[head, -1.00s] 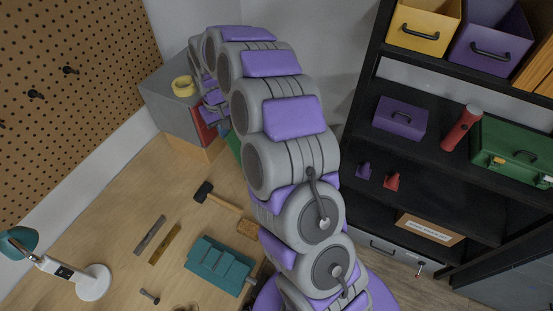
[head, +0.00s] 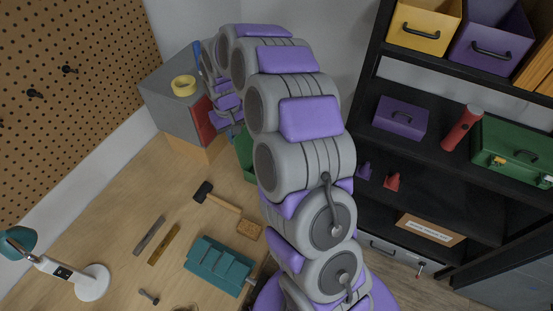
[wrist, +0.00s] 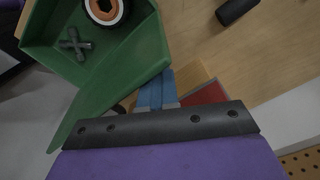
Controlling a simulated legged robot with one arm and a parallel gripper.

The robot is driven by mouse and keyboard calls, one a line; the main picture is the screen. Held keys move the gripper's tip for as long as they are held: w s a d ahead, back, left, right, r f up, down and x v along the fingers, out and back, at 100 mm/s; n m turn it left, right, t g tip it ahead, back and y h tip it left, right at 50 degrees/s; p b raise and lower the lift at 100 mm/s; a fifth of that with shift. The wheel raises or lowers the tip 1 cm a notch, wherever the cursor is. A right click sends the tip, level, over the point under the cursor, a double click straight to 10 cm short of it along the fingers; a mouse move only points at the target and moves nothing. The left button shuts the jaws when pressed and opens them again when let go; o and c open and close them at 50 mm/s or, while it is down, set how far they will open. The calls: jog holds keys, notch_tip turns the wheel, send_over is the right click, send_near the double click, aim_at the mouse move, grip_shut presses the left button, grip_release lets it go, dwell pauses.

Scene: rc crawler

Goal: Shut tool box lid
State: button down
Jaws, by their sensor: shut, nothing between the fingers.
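A green open-topped tool box (wrist: 110,60) is at the upper left of the wrist view. My gripper (wrist: 160,125), purple with a black screwed edge, is shut and empty, just below the green panel. I cannot tell whether they touch. In the head view a green piece (head: 245,152) shows beside my arm, which hides most of it.
The bench holds a mallet (head: 216,197), a teal box (head: 219,266) and a lamp (head: 92,282). A black shelf at right holds another green box (head: 515,150). A blue object (wrist: 158,90) lies beyond my gripper.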

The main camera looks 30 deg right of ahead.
jog(key=shift+s+d, duration=0.65)
jog(key=shift+s, duration=0.2)
jog(key=shift+s+d, duration=0.6)
jog(key=shift+s, duration=0.25)
notch_tip(320, 180, up, 8)
jog(key=p, duration=0.3)
send_over(244, 140)
jog(key=s, duration=0.1)
jog(key=shift+s+a, duration=0.2)
